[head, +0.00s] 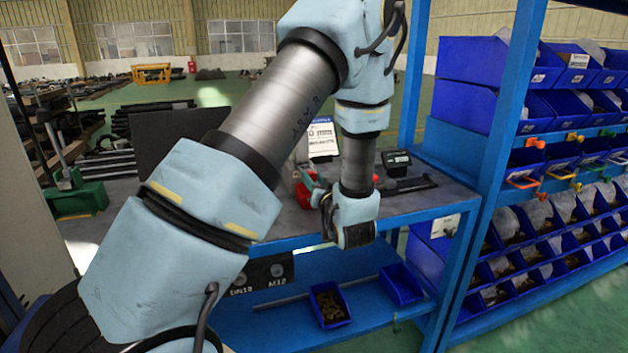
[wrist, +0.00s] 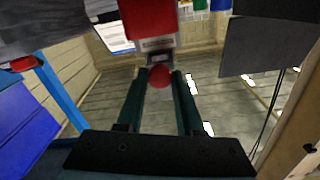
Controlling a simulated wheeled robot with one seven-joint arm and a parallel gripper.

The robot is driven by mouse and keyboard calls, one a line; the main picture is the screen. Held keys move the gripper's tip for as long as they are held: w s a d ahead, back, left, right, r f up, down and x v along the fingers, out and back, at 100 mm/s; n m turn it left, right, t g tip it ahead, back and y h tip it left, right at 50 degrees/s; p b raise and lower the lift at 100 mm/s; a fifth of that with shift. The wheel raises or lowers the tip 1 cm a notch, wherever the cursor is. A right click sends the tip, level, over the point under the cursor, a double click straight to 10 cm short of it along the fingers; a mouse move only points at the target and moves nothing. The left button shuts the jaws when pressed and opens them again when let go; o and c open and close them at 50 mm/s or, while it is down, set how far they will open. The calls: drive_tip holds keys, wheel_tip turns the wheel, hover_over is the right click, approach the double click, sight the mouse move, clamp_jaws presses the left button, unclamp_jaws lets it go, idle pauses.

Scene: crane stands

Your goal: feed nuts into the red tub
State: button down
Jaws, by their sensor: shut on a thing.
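A blue bin (head: 345,320) with small brownish pieces, perhaps nuts, stands on the lower shelf.
The blue bench (head: 440,206) carries a black box-like device (head: 397,159) and a white label sheet (head: 322,140). A second blue bin (head: 400,283) is on the lower shelf. A rack of blue bins (head: 490,65) stands close on the right. A green vise-like tool (head: 75,195) is at the left.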

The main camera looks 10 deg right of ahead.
sight(309, 170)
drive_tip(key=shift+w, duration=0.1)
idle(0.7)
drive_tip(key=shift+w+f+b, duration=0.2)
drive_tip(key=shift+w+b, duration=0.15)
drive_tip(key=shift+b, duration=0.25)
drive_tip(key=shift+w+a+b, duration=0.2)
drive_tip(key=shift+w+b, duration=0.8)
drive_tip(key=shift+w, duration=0.15)
drive_tip(key=shift+w+r+b, duration=0.1)
drive_tip(key=shift+w+b, duration=0.3)
drive_tip(key=shift+w, duration=0.2)
drive_tip(key=shift+r, duration=0.2)
drive_tip(key=c, duration=0.5)
unclamp_jaws()
drive_tip(key=shift+w, duration=0.1)
drive_tip(key=shift+c, duration=0.2)
drive_tip(key=shift+f, duration=0.1)
